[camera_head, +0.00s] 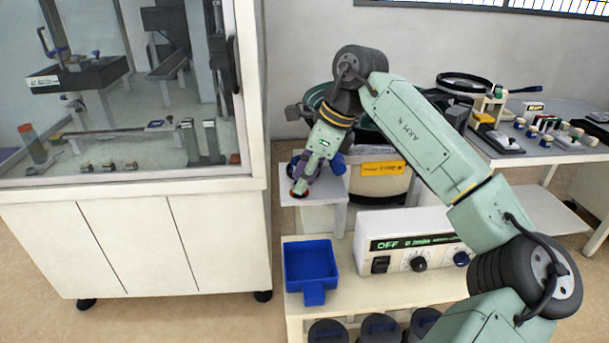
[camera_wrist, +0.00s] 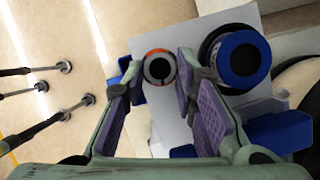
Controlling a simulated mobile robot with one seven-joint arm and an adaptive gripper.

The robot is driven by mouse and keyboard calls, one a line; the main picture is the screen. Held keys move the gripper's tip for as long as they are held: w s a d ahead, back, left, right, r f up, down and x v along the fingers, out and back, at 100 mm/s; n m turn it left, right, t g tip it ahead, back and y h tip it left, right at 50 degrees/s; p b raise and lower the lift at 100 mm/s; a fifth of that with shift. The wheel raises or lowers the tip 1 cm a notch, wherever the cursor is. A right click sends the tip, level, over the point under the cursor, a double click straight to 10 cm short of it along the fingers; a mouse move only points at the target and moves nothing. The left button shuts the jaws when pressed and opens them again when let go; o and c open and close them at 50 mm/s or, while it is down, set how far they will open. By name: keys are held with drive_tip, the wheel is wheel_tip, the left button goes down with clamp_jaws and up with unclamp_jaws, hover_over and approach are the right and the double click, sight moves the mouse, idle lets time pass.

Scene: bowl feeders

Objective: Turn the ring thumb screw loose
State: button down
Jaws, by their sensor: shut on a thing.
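The ring thumb screw (camera_wrist: 159,68) appears in the wrist view as a dark round piece with a grey centre and an orange-red rim. It sits at a white block (camera_wrist: 170,125). My gripper (camera_wrist: 161,72) has its purple-padded fingers on either side of it, shut on it. In the head view my gripper (camera_head: 300,180) points down at the white stand (camera_head: 325,190), with a bit of red (camera_head: 299,193) showing at the fingertips. The screw's thread is hidden.
A large blue-capped round knob (camera_wrist: 238,58) stands close right of my fingers in the wrist view. The bowl feeder (camera_head: 385,185) is behind my arm. A blue bin (camera_head: 311,262) and a control box reading OFF (camera_head: 410,240) stand in front. A glazed cabinet (camera_head: 130,190) is left.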

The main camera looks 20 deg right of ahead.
drive_tip(key=c, duration=1.3)
unclamp_jaws()
drive_tip(key=v, duration=1.2)
drive_tip(key=shift+w, duration=0.1)
